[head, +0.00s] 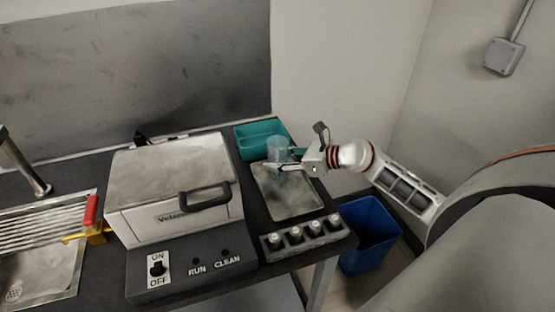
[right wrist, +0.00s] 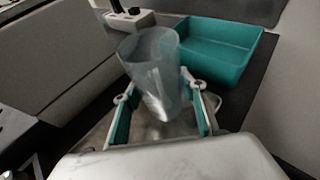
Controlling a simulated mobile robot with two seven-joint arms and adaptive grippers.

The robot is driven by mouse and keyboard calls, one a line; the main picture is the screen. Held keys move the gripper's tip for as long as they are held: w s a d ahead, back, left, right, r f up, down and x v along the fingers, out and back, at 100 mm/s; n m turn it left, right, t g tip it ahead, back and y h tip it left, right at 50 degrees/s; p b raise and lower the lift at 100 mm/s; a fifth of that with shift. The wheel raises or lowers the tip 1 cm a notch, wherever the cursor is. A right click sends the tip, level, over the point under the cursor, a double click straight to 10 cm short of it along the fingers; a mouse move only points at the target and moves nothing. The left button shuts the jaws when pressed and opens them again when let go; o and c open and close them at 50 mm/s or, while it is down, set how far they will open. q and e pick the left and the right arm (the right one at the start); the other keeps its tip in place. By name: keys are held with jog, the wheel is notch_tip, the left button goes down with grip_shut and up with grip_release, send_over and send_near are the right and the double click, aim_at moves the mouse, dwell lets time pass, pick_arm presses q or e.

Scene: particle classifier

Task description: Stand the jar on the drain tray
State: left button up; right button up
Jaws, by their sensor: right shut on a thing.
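The jar (head: 279,146) is clear and bluish, and it is in my right gripper (head: 294,170) over the far end of the drain tray. The drain tray (head: 290,203) is a flat grey metal tray on the dark bench. In the right wrist view the jar (right wrist: 152,75) sits between the two teal-padded fingers of the right gripper (right wrist: 163,112) and looks tilted. Its base is partly hidden, and I cannot tell whether it touches the tray. My left gripper is not in view.
A teal bin (head: 258,137) stands just behind the tray. A metal-lidded machine (head: 172,190) is at its left, and a rack of several small capped bottles (head: 302,236) is at the front. A blue bin (head: 368,235) stands on the floor at the right. A sink (head: 45,255) is at the far left.

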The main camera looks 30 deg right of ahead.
jog(key=shift+f, duration=0.1)
jog(key=o, duration=1.4)
jog(key=shift+v, duration=3.8)
jog(key=shift+a, duration=0.1)
